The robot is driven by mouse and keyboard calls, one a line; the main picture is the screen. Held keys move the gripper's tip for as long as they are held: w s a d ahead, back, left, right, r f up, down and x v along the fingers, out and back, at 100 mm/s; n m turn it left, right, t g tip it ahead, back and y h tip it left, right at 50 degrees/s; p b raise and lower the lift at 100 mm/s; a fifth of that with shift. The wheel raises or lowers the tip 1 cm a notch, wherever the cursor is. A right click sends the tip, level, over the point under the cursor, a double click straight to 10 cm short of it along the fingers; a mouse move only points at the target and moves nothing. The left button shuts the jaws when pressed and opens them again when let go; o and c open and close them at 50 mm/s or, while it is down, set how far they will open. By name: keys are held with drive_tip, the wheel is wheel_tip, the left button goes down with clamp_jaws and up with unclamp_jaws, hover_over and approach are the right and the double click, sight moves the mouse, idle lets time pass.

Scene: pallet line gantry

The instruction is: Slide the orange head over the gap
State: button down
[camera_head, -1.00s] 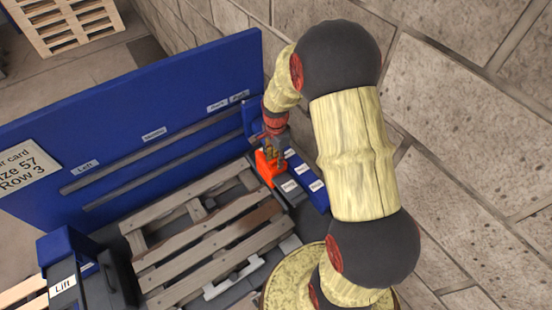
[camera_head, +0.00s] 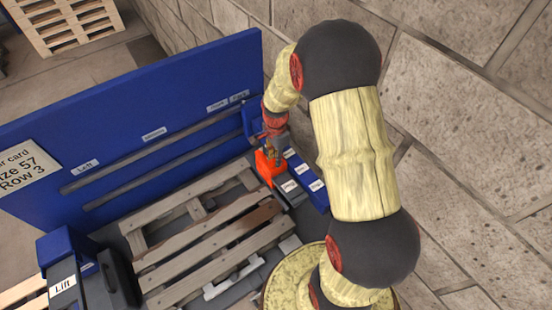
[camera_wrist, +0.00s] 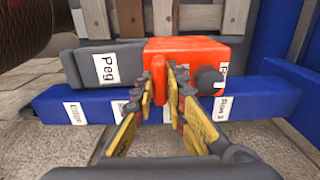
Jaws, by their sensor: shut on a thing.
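The orange head (camera_head: 265,169) sits at the far right end of the fixture, by the blue back board. In the wrist view the orange head (camera_wrist: 205,52) is a block around the end of a grey bar labelled "Peg" (camera_wrist: 95,68). My gripper (camera_head: 271,151) is above it in the head view. In the wrist view my gripper (camera_wrist: 166,88) is shut on a small upright orange tab on the head's near face. The wooden pallet (camera_head: 205,247) lies left of the head, with open gaps between its slats. Which gap is meant, I cannot tell.
The blue board (camera_head: 150,100) stands behind, with two long grey rails and labels, one reading "Left". A blue labelled bar (camera_wrist: 255,100) runs beside the grey one. A box labelled "Lift" (camera_head: 63,285) stands at front left.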

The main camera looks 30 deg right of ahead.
drive_tip(key=shift+w, duration=0.1)
drive_tip(key=w+b, duration=0.1)
drive_tip(key=w, duration=0.6)
drive_tip(key=shift+w+a+f, duration=0.1)
drive_tip(key=shift+w, duration=0.25)
drive_tip(key=shift+w+r, duration=0.2)
drive_tip(key=shift+w, duration=0.35)
drive_tip(key=c, duration=2)
unclamp_jaws()
drive_tip(key=shift+w, duration=0.1)
drive_tip(key=shift+o, duration=1)
drive_tip(key=shift+f, duration=0.1)
wheel_tip(320, 180, up, 12)
